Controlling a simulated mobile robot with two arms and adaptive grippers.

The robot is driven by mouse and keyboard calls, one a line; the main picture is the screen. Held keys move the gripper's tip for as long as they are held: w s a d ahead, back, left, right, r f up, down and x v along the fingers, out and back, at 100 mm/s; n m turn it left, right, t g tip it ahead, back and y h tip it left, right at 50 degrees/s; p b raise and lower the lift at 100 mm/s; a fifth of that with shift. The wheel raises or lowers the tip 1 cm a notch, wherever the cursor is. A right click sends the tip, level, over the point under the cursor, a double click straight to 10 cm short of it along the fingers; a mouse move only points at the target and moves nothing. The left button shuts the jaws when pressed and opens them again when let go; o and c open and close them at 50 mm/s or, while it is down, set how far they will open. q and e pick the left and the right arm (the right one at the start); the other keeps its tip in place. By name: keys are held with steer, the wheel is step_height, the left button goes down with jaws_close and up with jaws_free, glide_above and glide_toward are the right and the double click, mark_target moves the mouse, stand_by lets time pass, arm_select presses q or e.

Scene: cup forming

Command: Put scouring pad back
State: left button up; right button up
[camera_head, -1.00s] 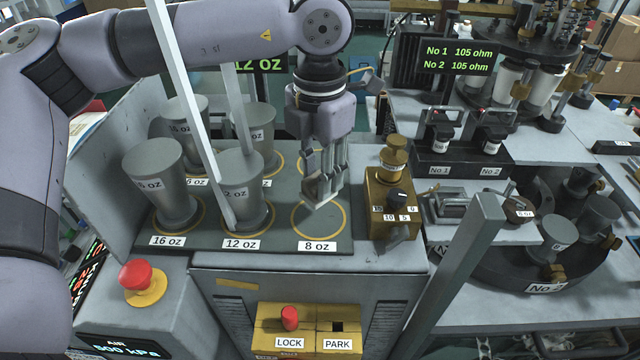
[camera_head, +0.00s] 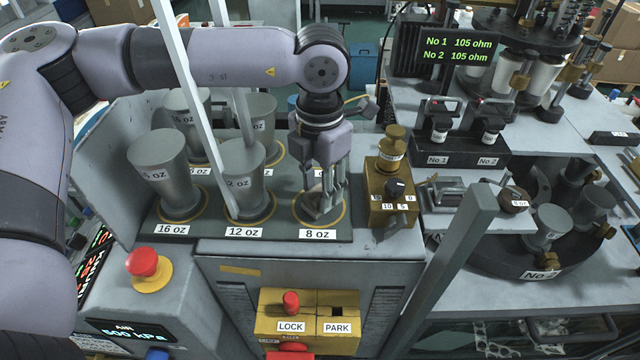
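My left gripper (camera_head: 322,203) points down at the ringed 8 oz spot (camera_head: 341,222), its fingers low over or inside the yellow circle. A small flat grey-brown piece (camera_head: 308,207) shows at the fingertips. It may be the scouring pad, but it is too small and too covered to be sure, and I cannot tell whether the fingers are shut on it. No other scouring pad can be made out. My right gripper is not in view.
Grey cup forms, including a 16 oz (camera_head: 160,165) and a 12 oz (camera_head: 240,172), stand left of the gripper. A brass dial block (camera_head: 391,205) stands close on its right. Pale upright bars (camera_head: 186,85) cross the left side. A grey post (camera_head: 455,265) rises at front right.

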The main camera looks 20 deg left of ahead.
mark_target(320, 190)
arm_select(q)
steer(key=shift+o, duration=1.2)
steer(key=shift+r, duration=0.2)
step_height(320, 190, up, 12)
steer(key=b, duration=0.3)
steer(key=shift+b, duration=0.35)
